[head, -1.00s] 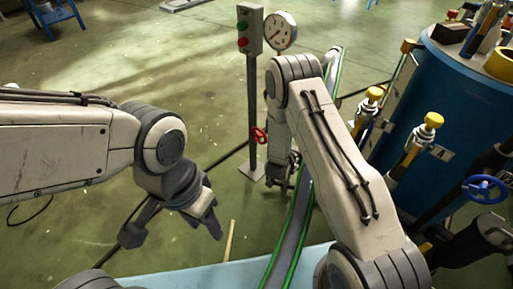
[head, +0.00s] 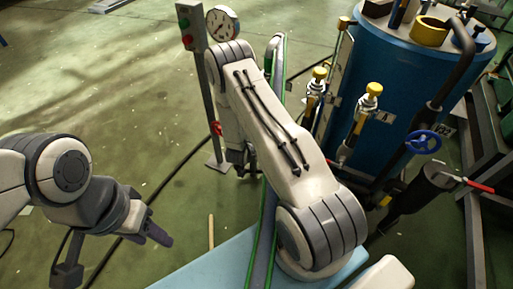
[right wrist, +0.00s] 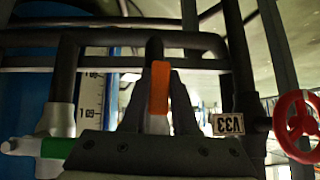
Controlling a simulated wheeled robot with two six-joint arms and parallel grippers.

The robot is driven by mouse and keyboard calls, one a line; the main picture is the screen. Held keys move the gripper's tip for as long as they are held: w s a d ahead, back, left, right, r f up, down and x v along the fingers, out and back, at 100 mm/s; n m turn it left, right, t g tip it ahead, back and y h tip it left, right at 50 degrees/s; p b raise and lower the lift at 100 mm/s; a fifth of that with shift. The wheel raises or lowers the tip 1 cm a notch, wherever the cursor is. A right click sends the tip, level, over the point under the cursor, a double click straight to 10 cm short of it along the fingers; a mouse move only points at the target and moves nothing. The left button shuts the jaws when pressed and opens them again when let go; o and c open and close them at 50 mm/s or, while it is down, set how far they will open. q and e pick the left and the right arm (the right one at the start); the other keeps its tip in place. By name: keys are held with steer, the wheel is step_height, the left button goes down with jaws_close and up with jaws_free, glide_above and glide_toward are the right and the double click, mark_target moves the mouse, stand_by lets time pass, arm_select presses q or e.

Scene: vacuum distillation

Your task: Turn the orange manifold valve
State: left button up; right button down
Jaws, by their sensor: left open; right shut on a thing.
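The orange valve handle (right wrist: 159,88) stands upright in the middle of the right wrist view, in front of a dark pipe. My right gripper (right wrist: 158,100) has its dark fingers on either side of the handle and is shut on it. In the head view my right gripper (head: 245,165) is small, low beside the red handwheel (head: 217,128), and partly hidden by my right arm; the orange handle cannot be made out there. My left gripper (head: 155,230) is open and empty over the floor at the lower left.
In the right wrist view a red handwheel (right wrist: 301,126) and V33 label (right wrist: 228,124) are at right, a green-handled valve (right wrist: 62,148) at left. In the head view a gauge (head: 222,23) stands behind my arm; a blue tank (head: 395,90) with yellow-topped valves fills the right.

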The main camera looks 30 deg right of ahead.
steer(key=c, duration=0.7)
jaws_free()
steer(key=shift+s+a, duration=0.1)
steer(key=shift+s, duration=0.1)
steer(key=shift+w, duration=0.1)
steer(key=shift+r, duration=0.1)
steer(key=p+v, duration=0.3)
steer(key=v, duration=0.7)
steer(key=shift+a+r, duration=0.1)
